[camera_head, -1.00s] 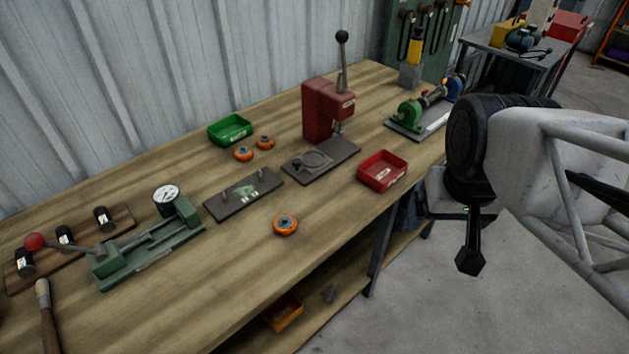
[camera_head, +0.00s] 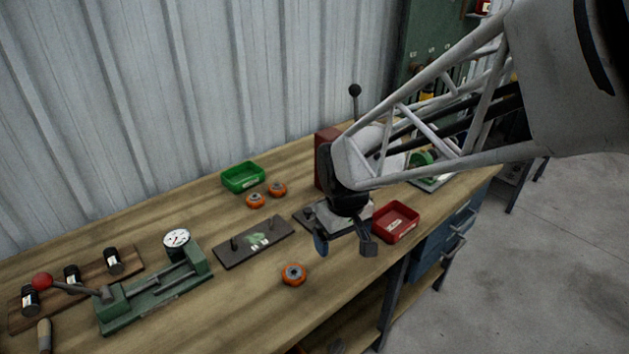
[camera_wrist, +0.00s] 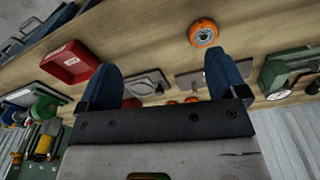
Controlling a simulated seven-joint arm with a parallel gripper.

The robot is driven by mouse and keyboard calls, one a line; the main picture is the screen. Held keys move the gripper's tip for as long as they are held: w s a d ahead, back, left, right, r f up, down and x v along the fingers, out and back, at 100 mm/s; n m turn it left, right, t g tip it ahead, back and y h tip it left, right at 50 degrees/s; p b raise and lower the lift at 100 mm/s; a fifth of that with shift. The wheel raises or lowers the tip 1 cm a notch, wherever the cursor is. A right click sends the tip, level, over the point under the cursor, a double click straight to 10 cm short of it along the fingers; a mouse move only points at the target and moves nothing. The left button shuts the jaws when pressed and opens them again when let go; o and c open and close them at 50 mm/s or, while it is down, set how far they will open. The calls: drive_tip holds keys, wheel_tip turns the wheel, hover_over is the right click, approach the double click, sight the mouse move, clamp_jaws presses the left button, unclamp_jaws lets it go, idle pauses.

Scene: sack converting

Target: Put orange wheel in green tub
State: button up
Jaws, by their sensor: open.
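Three orange wheels with dark hubs lie on the wooden bench. One orange wheel (camera_head: 293,274) lies alone near the front edge; it also shows in the wrist view (camera_wrist: 202,33). The other two, a left wheel (camera_head: 255,200) and a right wheel (camera_head: 278,189), lie close together in front of the green tub (camera_head: 243,177) at the back. The tub looks empty. My gripper (camera_head: 345,246) is open and empty above the bench, to the right of the lone wheel. Its blue fingertips (camera_wrist: 166,78) are spread apart in the wrist view.
A dark plate with pegs (camera_head: 253,243) lies between the lone wheel and the back pair. A red tub (camera_head: 396,222) is right of my gripper. A red press (camera_head: 325,160) stands partly hidden behind my arm. A green gauge fixture (camera_head: 155,293) is at left.

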sight(295, 273)
drive_tip(key=w+a+f+n, duration=0.1)
drive_tip(key=a+f, duration=0.1)
drive_tip(key=a, duration=0.1)
drive_tip(key=w+a+f+n, duration=0.1)
drive_tip(key=a+f, duration=0.2)
drive_tip(key=a, duration=0.1)
drive_tip(key=a+f+n, duration=0.1)
drive_tip(key=a+f, duration=0.2)
drive_tip(key=shift+w+a+g, duration=0.3)
drive_tip(key=shift+w+g, duration=0.1)
drive_tip(key=shift+r, duration=0.1)
drive_tip(key=shift+f, duration=1.3)
drive_tip(key=shift+s+d+f, duration=0.1)
drive_tip(key=shift+s+f, duration=0.05)
drive_tip(key=shift+f, duration=2.5)
drive_tip(key=c, duration=1.2)
drive_tip(key=shift+o, duration=0.2)
drive_tip(key=shift+r, duration=0.15)
